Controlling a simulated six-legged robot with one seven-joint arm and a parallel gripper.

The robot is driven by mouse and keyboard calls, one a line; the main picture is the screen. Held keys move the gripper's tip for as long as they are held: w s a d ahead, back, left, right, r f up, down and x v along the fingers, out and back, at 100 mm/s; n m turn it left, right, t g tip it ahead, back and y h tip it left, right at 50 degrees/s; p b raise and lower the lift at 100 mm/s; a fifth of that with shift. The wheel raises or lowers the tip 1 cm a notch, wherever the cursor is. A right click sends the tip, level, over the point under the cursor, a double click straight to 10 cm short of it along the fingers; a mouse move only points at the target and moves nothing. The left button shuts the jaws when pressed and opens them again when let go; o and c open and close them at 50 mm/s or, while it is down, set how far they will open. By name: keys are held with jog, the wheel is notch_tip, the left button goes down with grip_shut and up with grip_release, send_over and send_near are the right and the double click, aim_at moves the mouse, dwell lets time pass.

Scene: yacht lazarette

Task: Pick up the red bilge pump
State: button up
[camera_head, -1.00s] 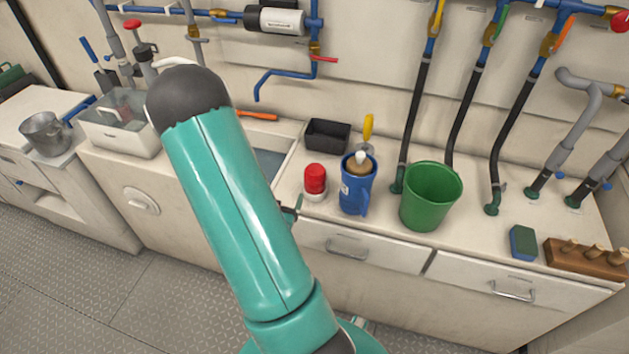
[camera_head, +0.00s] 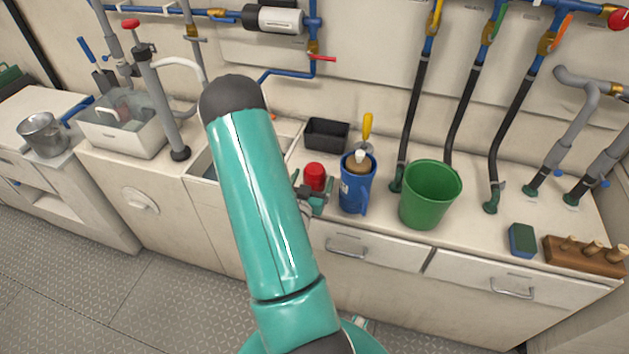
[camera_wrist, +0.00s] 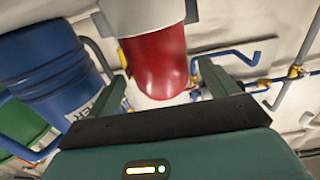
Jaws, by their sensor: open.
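The red bilge pump (camera_head: 314,174) stands on the white counter, left of a blue jug. Its red rounded top shows in the head view, and my gripper hides most of its white base. My gripper (camera_head: 313,190) is open at the pump, with a finger showing on each side of it. In the wrist view the pump (camera_wrist: 158,62) appears with its white base at the top and its red end between the two open fingers. I cannot tell whether either finger touches it.
The blue jug (camera_head: 356,188) with a brush stands close on the right, then a green bucket (camera_head: 430,198). A black tray (camera_head: 327,135) sits behind. A sink (camera_head: 202,166) lies to the left, partly behind my arm. Hoses and pipes rise along the wall.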

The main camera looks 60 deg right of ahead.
jog(key=d, duration=0.4)
jog(key=shift+w+d+f, duration=0.1)
jog(key=shift+w+d, duration=0.15)
jog(key=shift+w, duration=0.15)
jog(key=c, duration=1.2)
jog(key=shift+c, duration=0.7)
